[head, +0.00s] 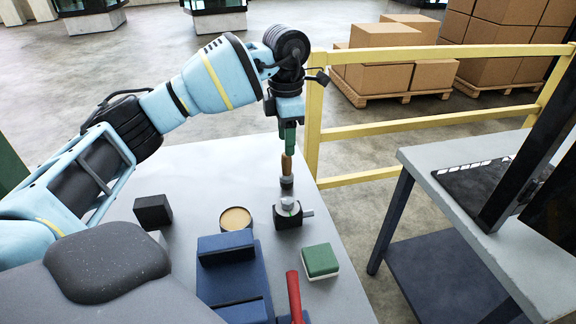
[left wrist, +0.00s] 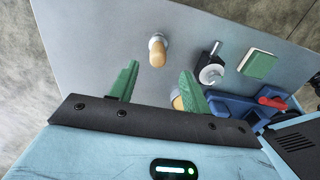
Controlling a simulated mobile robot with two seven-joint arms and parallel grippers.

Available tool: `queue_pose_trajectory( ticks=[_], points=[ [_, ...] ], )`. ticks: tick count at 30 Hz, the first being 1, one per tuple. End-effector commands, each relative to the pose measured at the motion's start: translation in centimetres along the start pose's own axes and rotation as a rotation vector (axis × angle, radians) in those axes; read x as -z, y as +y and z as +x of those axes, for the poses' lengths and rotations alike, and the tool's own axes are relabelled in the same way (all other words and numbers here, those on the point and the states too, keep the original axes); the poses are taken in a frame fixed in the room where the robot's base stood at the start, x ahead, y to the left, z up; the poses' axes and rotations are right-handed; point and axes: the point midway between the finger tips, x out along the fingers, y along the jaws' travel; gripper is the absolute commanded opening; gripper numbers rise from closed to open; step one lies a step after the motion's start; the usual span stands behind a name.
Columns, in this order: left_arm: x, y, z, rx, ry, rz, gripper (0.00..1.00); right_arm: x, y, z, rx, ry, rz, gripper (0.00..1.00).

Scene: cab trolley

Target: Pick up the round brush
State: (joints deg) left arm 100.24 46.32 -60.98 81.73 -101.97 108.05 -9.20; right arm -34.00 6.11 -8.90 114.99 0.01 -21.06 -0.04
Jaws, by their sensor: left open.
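The round brush (head: 286,168) stands upright on the grey table top, with a tan wooden handle up and a dark grey round base down. In the left wrist view the brush (left wrist: 157,52) shows just beyond the fingertips, in line with the gap between them. My left gripper (head: 289,138) points down over the brush with its green fingers. In the left wrist view the gripper (left wrist: 160,72) is open, with nothing held between its fingers. Whether a finger touches the handle top cannot be told. My right gripper is not in view.
A grey clamp-like part (head: 288,214) stands close in front of the brush. Nearby are a tan-topped round tin (head: 235,219), a black block (head: 153,211), a green-and-white block (head: 320,261), a blue holder (head: 230,275) and a red handle (head: 294,296). A yellow railing (head: 420,125) runs behind the table.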

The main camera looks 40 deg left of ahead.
Motion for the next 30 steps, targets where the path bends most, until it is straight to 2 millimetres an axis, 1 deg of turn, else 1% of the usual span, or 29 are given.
queue_pose_trajectory(
  ticks=[5, 8, 13, 20, 27, 30],
  points=[
    [0.0, 0.0, 0.1, -0.001, 0.001, -0.001, 0.48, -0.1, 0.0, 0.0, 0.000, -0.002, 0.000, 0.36],
    [0.0, 0.0, 0.7, 0.000, 0.002, -0.001, 0.48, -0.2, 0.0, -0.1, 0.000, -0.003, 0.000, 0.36],
    [0.1, 0.1, 2.4, 0.000, 0.003, 0.000, 0.48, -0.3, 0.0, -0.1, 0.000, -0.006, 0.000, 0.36],
    [0.0, 0.1, 3.1, 0.000, 0.002, -0.001, 0.48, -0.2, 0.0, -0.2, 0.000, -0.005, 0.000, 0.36],
    [-0.2, 0.6, 6.3, 0.001, 0.002, 0.000, 0.48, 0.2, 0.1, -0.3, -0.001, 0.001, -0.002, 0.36],
    [-0.2, 0.6, 7.3, 0.000, 0.001, 0.000, 0.48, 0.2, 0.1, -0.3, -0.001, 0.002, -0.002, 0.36]
  ],
)
